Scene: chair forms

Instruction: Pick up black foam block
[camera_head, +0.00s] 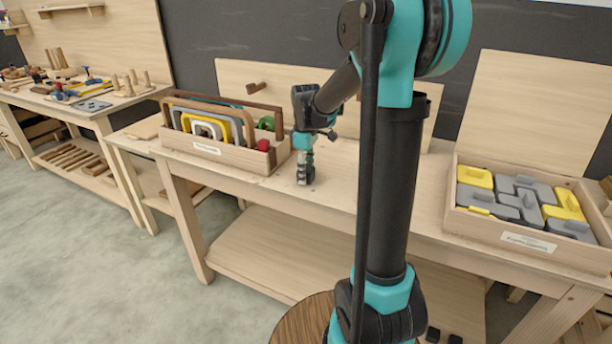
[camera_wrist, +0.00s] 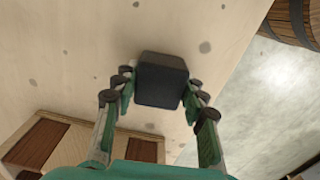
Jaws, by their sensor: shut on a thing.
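A small black foam block (camera_wrist: 161,81) is between the fingers of my gripper (camera_wrist: 160,90) in the wrist view. The fingers press on its left and right sides. In the head view my gripper (camera_head: 305,178) points down at the wooden workbench (camera_head: 335,195), right of a wooden tool box. The block is dark and small there, at the fingertips, and hard to make out. It is close to the bench top; I cannot tell whether it touches it.
The wooden box (camera_head: 225,153) with coloured forms and a red ball (camera_head: 263,145) stands close left of my gripper. A crate (camera_head: 520,238) of grey and yellow blocks sits at the right. Another bench (camera_head: 85,108) with tools is at the far left. The bench's middle is clear.

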